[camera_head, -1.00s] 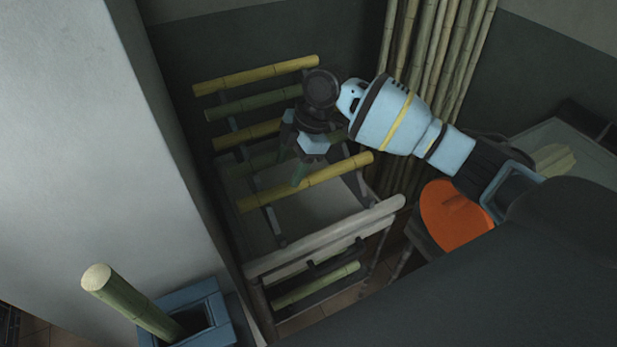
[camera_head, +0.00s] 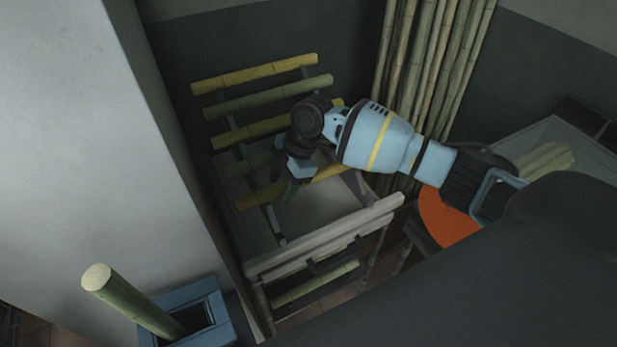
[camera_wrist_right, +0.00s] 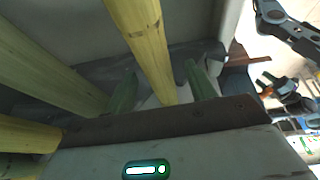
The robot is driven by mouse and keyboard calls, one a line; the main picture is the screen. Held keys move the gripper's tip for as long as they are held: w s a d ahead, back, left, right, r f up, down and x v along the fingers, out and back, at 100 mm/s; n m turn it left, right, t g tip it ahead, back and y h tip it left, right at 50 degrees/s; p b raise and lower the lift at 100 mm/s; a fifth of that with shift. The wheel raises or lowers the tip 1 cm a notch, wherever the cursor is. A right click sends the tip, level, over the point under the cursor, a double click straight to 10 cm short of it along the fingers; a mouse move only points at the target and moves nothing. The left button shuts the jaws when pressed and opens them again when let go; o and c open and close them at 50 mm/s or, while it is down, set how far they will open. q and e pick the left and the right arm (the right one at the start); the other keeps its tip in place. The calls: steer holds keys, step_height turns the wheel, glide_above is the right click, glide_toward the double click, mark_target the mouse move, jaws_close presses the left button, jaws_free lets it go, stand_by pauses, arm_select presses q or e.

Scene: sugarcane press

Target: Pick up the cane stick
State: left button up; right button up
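The nearest upper yellow cane stick (camera_head: 258,198) lies across the rack, partly hidden by my right gripper. My right gripper (camera_head: 290,190) points down at this stick. In the right wrist view a yellow cane stick (camera_wrist_right: 145,45) runs between the two green fingers of the right gripper (camera_wrist_right: 162,88). The fingers are apart, with a gap on each side of the stick. My left gripper is not in view.
More yellow and green sticks (camera_head: 268,94) lie on the rack behind. A pale rail (camera_head: 330,235) crosses the rack's front. Tall canes (camera_head: 430,80) stand against the wall. A grey wall block (camera_head: 90,150) bounds the left; a blue holder (camera_head: 215,305) with an upright cane stands below it.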

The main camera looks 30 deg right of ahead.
jaws_close()
steer(key=shift+r, duration=0.15)
